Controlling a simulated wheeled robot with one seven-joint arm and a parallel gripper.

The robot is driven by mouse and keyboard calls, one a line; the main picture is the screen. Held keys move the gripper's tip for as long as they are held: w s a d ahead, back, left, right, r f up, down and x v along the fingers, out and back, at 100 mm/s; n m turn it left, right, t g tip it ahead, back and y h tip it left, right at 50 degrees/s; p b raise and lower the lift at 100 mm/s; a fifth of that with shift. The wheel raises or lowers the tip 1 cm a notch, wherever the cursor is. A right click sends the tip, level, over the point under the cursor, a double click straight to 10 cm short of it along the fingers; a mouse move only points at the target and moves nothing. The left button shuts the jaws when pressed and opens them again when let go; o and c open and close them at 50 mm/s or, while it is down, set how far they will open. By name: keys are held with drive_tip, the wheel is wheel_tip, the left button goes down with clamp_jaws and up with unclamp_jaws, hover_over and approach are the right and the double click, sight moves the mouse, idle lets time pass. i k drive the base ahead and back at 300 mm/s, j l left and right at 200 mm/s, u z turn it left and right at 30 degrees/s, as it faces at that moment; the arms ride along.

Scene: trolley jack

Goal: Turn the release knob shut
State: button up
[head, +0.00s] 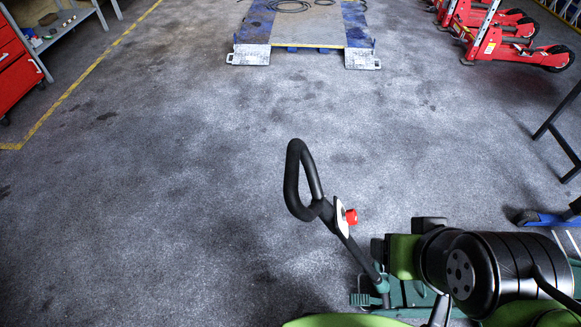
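The trolley jack's black looped handle (291,180) rises from a teal-green base (383,286) low in the head view, right of centre. The red release knob (351,217) sits on the right side of the handle shaft, just below the loop. How far the knob is turned cannot be told. Much of the jack's body is hidden behind my green and black arm parts at the lower right. My gripper cannot be made out in this view, and nothing is seen touching the knob.
Open grey floor lies left of and beyond the handle. A blue and grey ramp platform (305,25) stands at the back. Red jacks (505,40) stand at the upper right, a red cabinet (18,75) at the left. Dark legs (560,135) stand at the right edge.

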sight(351, 217)
drive_tip(key=i+j+u, duration=0.1)
drive_tip(key=u, duration=0.25)
drive_tip(key=i+j+u, duration=0.1)
drive_tip(key=j+u, duration=0.25)
drive_tip(key=i+u, duration=0.1)
drive_tip(key=u, duration=0.2)
